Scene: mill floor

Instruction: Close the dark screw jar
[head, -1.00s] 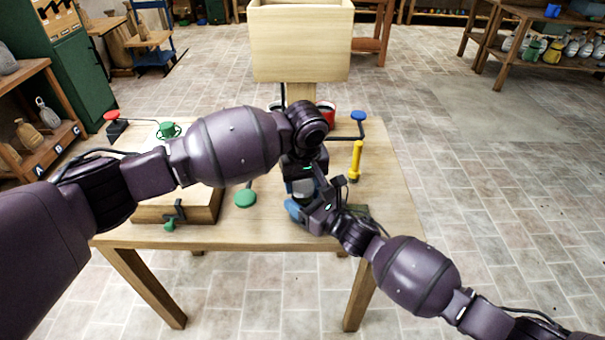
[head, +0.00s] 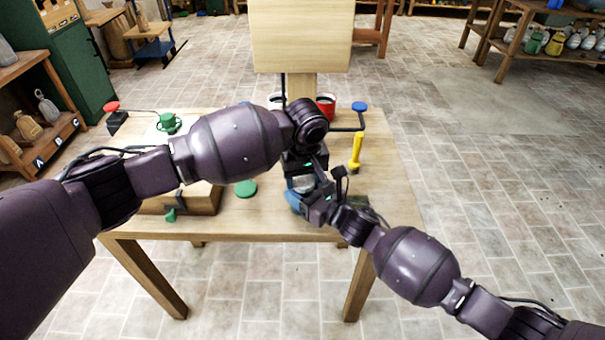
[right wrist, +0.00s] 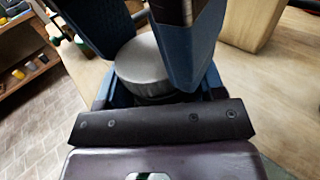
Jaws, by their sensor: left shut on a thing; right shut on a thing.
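The dark screw jar (right wrist: 158,99) stands upright in the right wrist view, with a round grey lid (right wrist: 143,62) on top. Whether the lid is fully seated cannot be told. My right gripper (head: 296,199) is shut on the jar's body from the side, with blue fingers low around it. My left gripper (head: 303,181) comes down from above and is shut on the lid, its blue fingers on either side of it in the right wrist view (right wrist: 145,35). In the head view both grippers and my arms hide most of the jar.
The wooden table (head: 240,222) carries a yellow upright handle (head: 356,150), a blue knob (head: 359,106), a red cup (head: 326,104), a green disc (head: 245,188), a green cup-like object (head: 168,123) and a wooden block (head: 205,201).

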